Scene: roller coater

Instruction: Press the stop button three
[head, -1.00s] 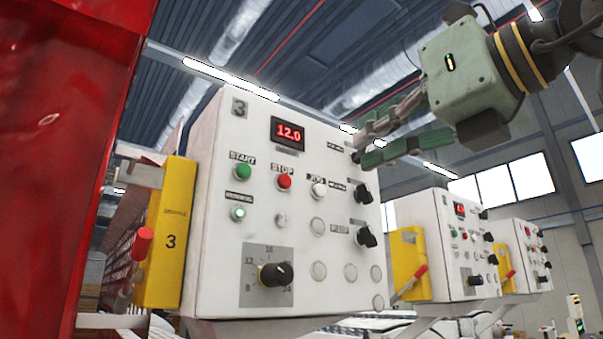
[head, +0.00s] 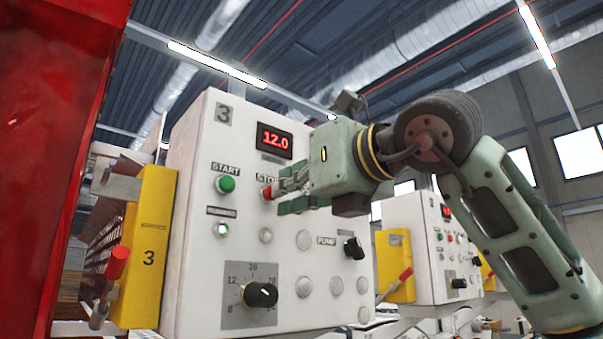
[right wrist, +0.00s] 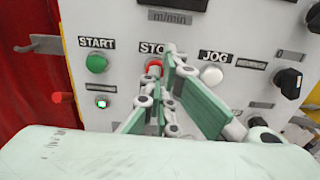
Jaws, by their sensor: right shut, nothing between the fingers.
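The control panel marked 3 (head: 200,281) is a white box with a red 12.0 display. Its red stop button (head: 266,192) sits right of the green start button (head: 225,184). My right gripper (head: 276,198) is shut and empty, its fingertips at the stop button and overlapping its right side in the head view. In the right wrist view, the stop button (right wrist: 153,68) is partly hidden behind the fingers (right wrist: 172,58). I cannot tell whether the fingertips touch it. My left gripper is not in view.
A white jog button (right wrist: 212,76) is close right of the fingers. A black dial (head: 261,294) and a pump knob (head: 353,248) stick out below. A yellow service box (head: 150,250) with a red handle is at left. More panels (head: 415,240) stand at right.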

